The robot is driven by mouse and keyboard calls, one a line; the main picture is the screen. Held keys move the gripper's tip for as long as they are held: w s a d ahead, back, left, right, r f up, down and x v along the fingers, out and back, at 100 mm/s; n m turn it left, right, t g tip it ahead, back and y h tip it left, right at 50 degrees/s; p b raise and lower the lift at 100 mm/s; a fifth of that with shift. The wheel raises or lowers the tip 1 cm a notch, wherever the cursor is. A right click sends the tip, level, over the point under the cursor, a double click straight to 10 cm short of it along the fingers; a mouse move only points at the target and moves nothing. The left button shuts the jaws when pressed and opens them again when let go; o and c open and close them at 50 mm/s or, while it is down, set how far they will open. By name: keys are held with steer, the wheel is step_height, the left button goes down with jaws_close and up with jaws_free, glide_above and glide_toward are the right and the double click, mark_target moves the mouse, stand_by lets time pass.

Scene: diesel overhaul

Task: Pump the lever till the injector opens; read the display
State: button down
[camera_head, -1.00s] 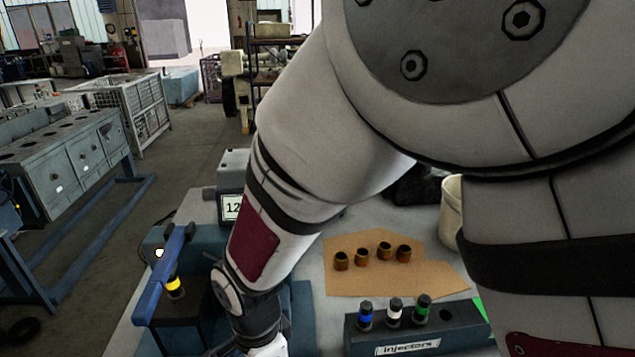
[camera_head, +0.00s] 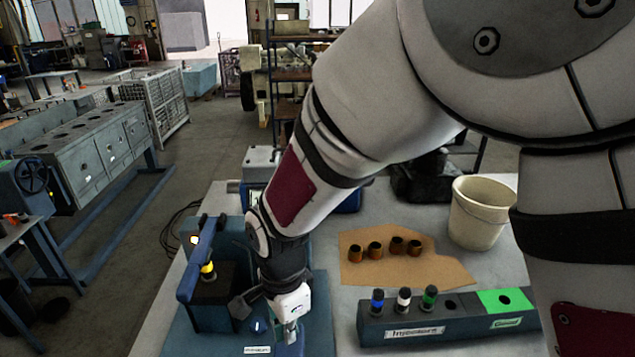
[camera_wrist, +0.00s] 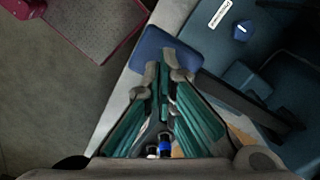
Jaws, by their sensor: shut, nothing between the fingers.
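The blue lever (camera_head: 197,262) slants down toward the front on the left side of the teal tester (camera_head: 207,315). An injector with a yellow band (camera_head: 208,271) stands upright right beside it.
An injector rack (camera_head: 420,331) holds blue-, white- and green-banded injectors at right. Behind it lie several brown sleeves on cardboard (camera_head: 440,268) and a white bucket (camera_head: 480,212). A blue knob (camera_head: 258,328) sits on the tester's front. The grey tabletop (camera_head: 165,308) is bare at left.

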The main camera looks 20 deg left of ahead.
steer(key=shift+w+f, duration=0.15)
steer(key=shift+f, duration=2)
steer(key=shift+w+f, duration=0.1)
steer(key=shift+f, duration=2)
steer(key=shift+r+p, duration=0.4)
steer(key=shift+r, duration=3.85)
steer(key=shift+a, duration=0.1)
steer(key=shift+r, duration=2)
